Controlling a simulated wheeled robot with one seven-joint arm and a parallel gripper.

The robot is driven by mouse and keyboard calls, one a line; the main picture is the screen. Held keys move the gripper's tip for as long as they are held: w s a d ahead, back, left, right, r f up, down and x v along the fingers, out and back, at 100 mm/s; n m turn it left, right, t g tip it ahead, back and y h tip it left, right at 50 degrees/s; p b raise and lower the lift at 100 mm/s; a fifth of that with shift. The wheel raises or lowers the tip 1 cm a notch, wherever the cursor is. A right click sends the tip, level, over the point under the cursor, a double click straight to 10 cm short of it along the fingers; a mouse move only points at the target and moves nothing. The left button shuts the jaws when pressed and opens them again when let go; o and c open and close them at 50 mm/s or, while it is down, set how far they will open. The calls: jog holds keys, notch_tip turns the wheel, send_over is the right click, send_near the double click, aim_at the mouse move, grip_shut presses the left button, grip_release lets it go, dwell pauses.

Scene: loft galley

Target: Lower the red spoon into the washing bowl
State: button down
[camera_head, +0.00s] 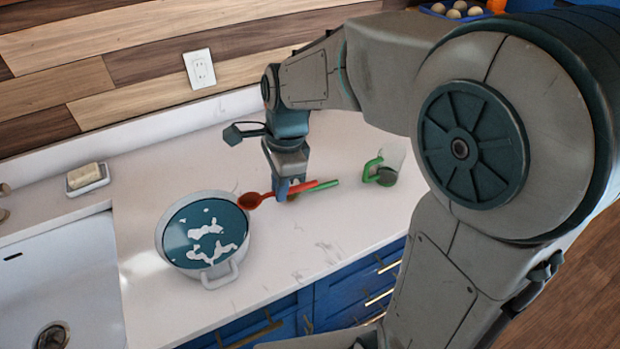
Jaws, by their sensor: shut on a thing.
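The red spoon (254,200) is in my gripper (287,192), which is shut on its handle. The spoon's bowl end points left, close to the right rim of the washing bowl. The washing bowl (223,270) is a white two-handled vessel on the counter, holding dark teal water with patches of white foam. My gripper is to the right of the washing bowl. The exact height of the spoon above the counter is hard to tell. The fingertips are partly hidden by the spoon.
A soap dish (87,178) sits at the left beside the sink (60,270). The counter front (300,250) is clear.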

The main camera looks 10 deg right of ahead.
jog(key=w+a+f, duration=0.1)
jog(key=a+f, duration=0.1)
jog(key=a, duration=1.3)
jog(key=shift+w+a+f, duration=0.15)
jog(key=shift+a+f, duration=0.25)
jog(key=shift+f+b, duration=0.15)
jog(key=shift+b, duration=0.15)
jog(key=shift+f+b, duration=2.75)
jog(key=shift+f, duration=1)
jog(key=c, duration=1.4)
grip_release()
jog(key=shift+d, duration=0.15)
jog(key=shift+o, duration=0.2)
jog(key=shift+r, duration=0.1)
